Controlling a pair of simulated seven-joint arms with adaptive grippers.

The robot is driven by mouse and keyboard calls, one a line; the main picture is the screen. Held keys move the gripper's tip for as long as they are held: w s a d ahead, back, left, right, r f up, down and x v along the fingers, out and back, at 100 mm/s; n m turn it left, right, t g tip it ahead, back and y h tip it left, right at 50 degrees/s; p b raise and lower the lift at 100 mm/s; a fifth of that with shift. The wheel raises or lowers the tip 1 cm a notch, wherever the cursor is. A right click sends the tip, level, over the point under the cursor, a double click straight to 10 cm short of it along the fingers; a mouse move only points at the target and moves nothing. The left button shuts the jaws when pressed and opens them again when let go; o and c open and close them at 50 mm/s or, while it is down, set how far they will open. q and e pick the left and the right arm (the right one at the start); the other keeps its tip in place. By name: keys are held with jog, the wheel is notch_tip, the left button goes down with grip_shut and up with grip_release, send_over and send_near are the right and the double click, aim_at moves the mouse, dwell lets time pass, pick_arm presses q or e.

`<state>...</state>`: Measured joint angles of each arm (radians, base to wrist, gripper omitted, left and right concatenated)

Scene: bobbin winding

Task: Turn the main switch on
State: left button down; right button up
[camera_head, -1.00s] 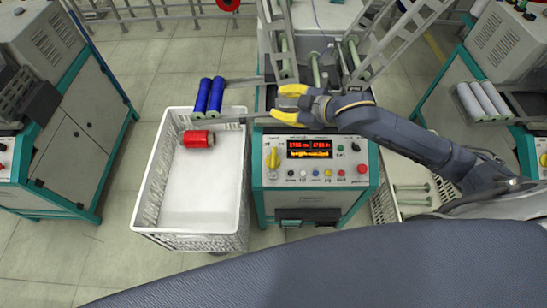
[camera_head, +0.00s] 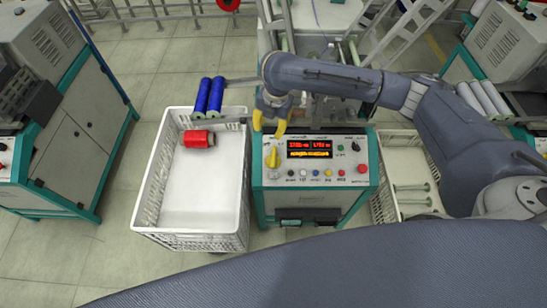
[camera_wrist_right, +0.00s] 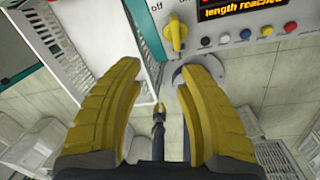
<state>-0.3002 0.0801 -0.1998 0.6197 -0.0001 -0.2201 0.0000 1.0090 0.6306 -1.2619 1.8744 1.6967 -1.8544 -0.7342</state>
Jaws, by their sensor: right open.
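The main switch (camera_head: 272,157) is a yellow rotary knob at the upper left of the control panel (camera_head: 312,184). In the right wrist view the yellow knob (camera_wrist_right: 176,34) stands upright, with "off" printed to its left. Contact with the knob does not show. My left gripper does not show in the head view.
A white crate (camera_head: 158,205) with a red spool (camera_head: 198,139) stands left of the machine. Two blue spools (camera_head: 209,97) lie near its back edge. Small coloured buttons (camera_head: 315,173) and a red lit display (camera_head: 309,148) lie right of the knob. Another crate (camera_head: 393,213) stands at right.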

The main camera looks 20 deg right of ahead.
aim_at(274, 156)
jog(key=f+n, duration=0.1)
jog(key=f, duration=0.5)
jog(key=f+n, duration=0.1)
jog(key=f, duration=0.5)
jog(key=d+f+n, duration=0.1)
jog(key=f, duration=0.5)
jog(key=shift+s+g+h, duration=0.3)
jog(key=shift+s+h, duration=0.05)
jog(key=shift+h, duration=0.05)
jog(key=shift+o, duration=0.3)
grip_shut()
